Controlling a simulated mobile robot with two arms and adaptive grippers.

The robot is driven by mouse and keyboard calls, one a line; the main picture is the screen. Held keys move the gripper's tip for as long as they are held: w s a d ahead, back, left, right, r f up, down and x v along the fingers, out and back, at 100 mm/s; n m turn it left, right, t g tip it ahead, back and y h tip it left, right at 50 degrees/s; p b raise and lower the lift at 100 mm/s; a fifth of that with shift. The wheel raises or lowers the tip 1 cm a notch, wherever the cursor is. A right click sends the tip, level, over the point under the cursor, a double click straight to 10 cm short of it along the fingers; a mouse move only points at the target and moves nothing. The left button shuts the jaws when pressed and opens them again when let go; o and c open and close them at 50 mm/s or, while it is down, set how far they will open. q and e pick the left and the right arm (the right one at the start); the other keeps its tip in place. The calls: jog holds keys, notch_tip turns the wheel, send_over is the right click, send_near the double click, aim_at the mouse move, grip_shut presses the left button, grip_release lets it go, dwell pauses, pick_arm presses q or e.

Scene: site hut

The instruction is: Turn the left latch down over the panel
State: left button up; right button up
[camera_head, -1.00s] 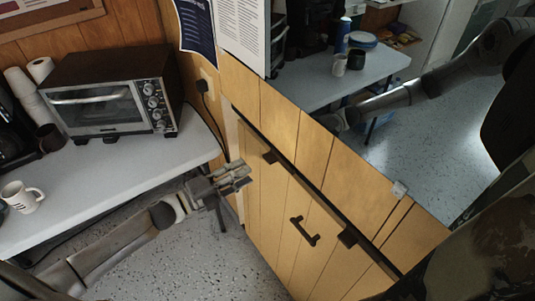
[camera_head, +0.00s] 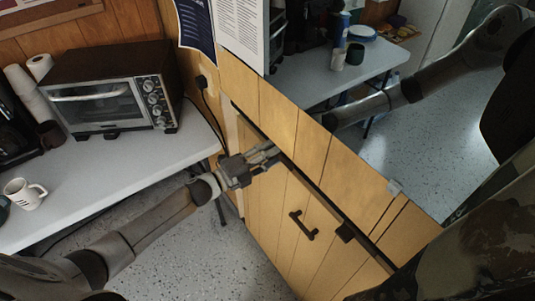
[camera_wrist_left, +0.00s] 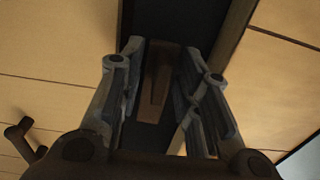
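The wooden panel (camera_head: 268,212) stands in the plank wall below a dark slot, with a dark bar handle (camera_head: 303,226) on it. My left gripper (camera_head: 266,155) is at the panel's upper left edge and covers the left latch in the head view. In the left wrist view the latch (camera_wrist_left: 158,85) is a brown block lying between the two fingers of my left gripper (camera_wrist_left: 161,50). The fingers are apart, with gaps on both sides of the latch. The right latch (camera_head: 346,232) is a dark block at the panel's top edge. My right gripper is not seen.
A white table (camera_head: 100,190) on the left holds a toaster oven (camera_head: 110,95) and a white mug (camera_head: 24,193). Speckled floor lies below the panel.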

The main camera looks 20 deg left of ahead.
pick_arm(q)
jog(key=shift+c, duration=0.5)
grip_shut()
jog(key=shift+f, duration=0.1)
